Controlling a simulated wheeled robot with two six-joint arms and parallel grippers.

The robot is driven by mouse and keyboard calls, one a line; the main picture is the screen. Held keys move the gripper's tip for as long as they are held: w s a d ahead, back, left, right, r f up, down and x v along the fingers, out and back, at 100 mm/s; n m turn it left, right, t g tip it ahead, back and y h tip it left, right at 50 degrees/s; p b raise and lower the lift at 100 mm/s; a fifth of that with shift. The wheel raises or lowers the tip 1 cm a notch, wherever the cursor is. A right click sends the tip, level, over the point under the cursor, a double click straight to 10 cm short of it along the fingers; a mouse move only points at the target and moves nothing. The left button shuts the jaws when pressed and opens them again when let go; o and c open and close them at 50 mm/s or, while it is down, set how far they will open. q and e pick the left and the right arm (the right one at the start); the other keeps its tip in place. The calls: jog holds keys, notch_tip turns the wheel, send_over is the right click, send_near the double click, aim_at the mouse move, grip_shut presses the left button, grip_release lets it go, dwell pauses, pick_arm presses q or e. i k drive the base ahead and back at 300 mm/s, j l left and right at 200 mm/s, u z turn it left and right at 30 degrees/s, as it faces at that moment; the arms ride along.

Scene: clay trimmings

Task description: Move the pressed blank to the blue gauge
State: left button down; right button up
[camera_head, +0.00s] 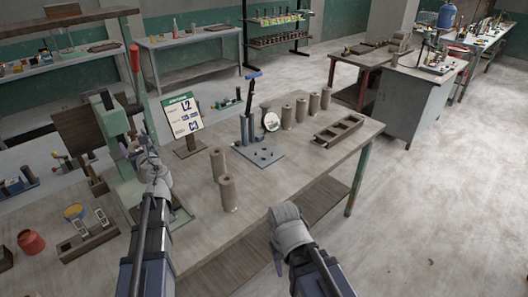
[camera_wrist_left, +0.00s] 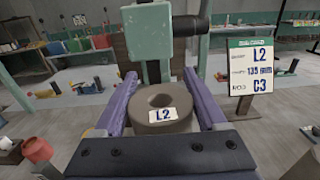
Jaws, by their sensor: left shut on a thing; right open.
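In the left wrist view, a grey-brown ring-shaped blank (camera_wrist_left: 163,100) with a white "L2" label sits between the purple fingers of my left gripper (camera_wrist_left: 163,108), which is shut on it. In the head view my left gripper (camera_head: 133,150) is at the green press (camera_head: 112,125); the blank is too small to make out there. The gauge (camera_head: 258,153) stands mid-table, with a grey base plate, a blue-topped lever and a round white dial. My right gripper (camera_head: 278,268) is open, in front of the table's front edge, far from the gauge.
A sign (camera_head: 182,116) reading L2 and C3 stands between press and gauge. Two brown cylinders (camera_head: 228,194) stand in front of the gauge; several more (camera_head: 301,109) stand behind it. A wooden tray (camera_head: 338,131) lies at the right. The table's front right is clear.

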aim_at(264, 154)
jog(key=i+l+z, duration=0.1)
jog(key=i+l, duration=0.45)
jog(key=l, duration=0.2)
jog(key=i+l+z, duration=0.1)
jog(key=i+l, duration=0.5)
jog(key=l, duration=0.15)
